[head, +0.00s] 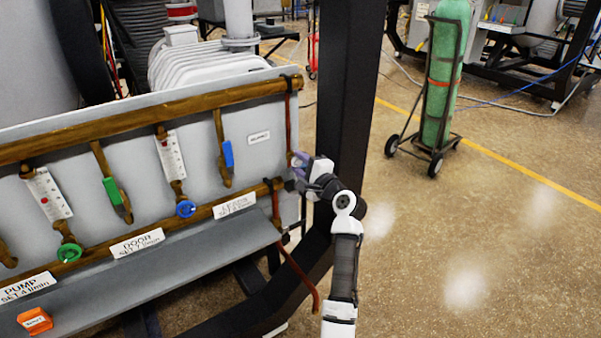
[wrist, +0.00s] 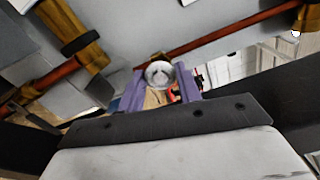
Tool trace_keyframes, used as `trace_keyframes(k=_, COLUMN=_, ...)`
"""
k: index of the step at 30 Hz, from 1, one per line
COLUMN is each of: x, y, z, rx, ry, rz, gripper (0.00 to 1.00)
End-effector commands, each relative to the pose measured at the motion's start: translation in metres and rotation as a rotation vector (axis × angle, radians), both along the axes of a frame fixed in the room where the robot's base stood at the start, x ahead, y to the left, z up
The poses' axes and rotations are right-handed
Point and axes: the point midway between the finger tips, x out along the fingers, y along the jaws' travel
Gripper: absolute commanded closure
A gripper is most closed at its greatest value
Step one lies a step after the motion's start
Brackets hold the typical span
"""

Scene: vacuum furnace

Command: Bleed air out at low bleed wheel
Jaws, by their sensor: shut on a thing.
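My gripper (head: 298,161) is at the right end of the manifold panel, beside the thin copper pipe that runs down its edge. In the wrist view, its purple fingers (wrist: 160,84) are closed around a small round grey wheel (wrist: 159,73), one finger on each side. I take this to be the low bleed wheel; no label on it is readable. The wheel sits by a thin copper pipe (wrist: 225,38). In the head view the gripper hides the wheel. I cannot tell how far the wheel is turned, and no air or water shows coming out.
The grey panel carries an upper brass pipe (head: 150,116), a lower brass pipe (head: 95,251), a blue wheel (head: 185,209), a green wheel (head: 69,252) and lever valves. A black post (head: 350,90) stands close behind my arm.

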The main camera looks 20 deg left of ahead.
Motion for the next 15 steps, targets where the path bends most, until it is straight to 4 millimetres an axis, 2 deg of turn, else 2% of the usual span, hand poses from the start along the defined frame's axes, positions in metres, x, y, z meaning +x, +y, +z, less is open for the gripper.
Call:
trace_keyframes(k=1, x=0.0001, y=-0.0008, z=-0.0054, rx=-0.028, ry=-0.036, rz=0.0, gripper=0.89)
trace_keyframes(k=15, x=0.0, y=-0.0005, z=-0.0047, rx=-0.257, ry=-0.326, rz=0.0, gripper=0.89)
